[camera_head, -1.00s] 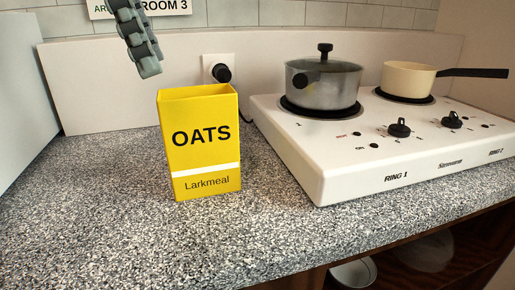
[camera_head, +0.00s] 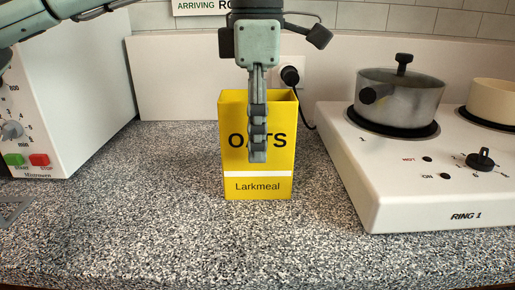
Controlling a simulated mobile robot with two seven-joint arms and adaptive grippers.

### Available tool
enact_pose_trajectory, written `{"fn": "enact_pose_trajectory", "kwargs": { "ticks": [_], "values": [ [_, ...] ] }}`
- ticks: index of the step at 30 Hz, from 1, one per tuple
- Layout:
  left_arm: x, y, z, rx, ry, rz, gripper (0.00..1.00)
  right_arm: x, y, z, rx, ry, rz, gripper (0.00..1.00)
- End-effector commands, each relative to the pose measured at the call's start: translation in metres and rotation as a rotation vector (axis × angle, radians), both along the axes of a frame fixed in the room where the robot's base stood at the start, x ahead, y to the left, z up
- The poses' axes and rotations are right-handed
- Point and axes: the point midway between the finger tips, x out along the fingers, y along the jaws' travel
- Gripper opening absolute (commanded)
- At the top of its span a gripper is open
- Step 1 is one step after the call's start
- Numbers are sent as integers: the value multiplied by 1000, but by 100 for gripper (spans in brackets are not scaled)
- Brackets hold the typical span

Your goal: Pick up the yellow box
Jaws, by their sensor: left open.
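The yellow box (camera_head: 235,165), marked "OATS" and "Larkmeal", stands upright on the speckled counter in the middle of the view. Its top looks open. My left gripper (camera_head: 257,140) reaches down from above, and its dark jointed finger hangs in front of the box's face, covering part of the lettering. The gripper is open. Its other finger is hidden, so I cannot tell whether the box lies between the fingers or whether they touch it. My right gripper is out of view.
A white hob (camera_head: 375,200) stands to the right of the box, carrying a grey lidded pot (camera_head: 405,100) and a cream pan (camera_head: 495,103). A white microwave (camera_head: 75,95) stands at the left. A black plug (camera_head: 290,76) is behind. The counter in front (camera_head: 180,235) is clear.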

Motion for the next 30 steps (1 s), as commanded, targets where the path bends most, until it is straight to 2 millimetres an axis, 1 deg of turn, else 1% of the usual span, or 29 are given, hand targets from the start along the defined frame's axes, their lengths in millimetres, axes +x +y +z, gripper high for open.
{"fn": "enact_pose_trajectory", "kwargs": {
  "ticks": [1,3,10,25,30],
  "values": [
    [0,0,-5,1,2,0,76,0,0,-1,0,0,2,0],
    [0,0,-9,1,1,1,76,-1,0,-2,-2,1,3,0],
    [0,0,-10,0,0,1,76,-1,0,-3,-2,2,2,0],
    [0,0,-9,0,0,0,14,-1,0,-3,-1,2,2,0],
    [0,0,-9,-1,-1,0,13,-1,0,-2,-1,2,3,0]
  ]
}}
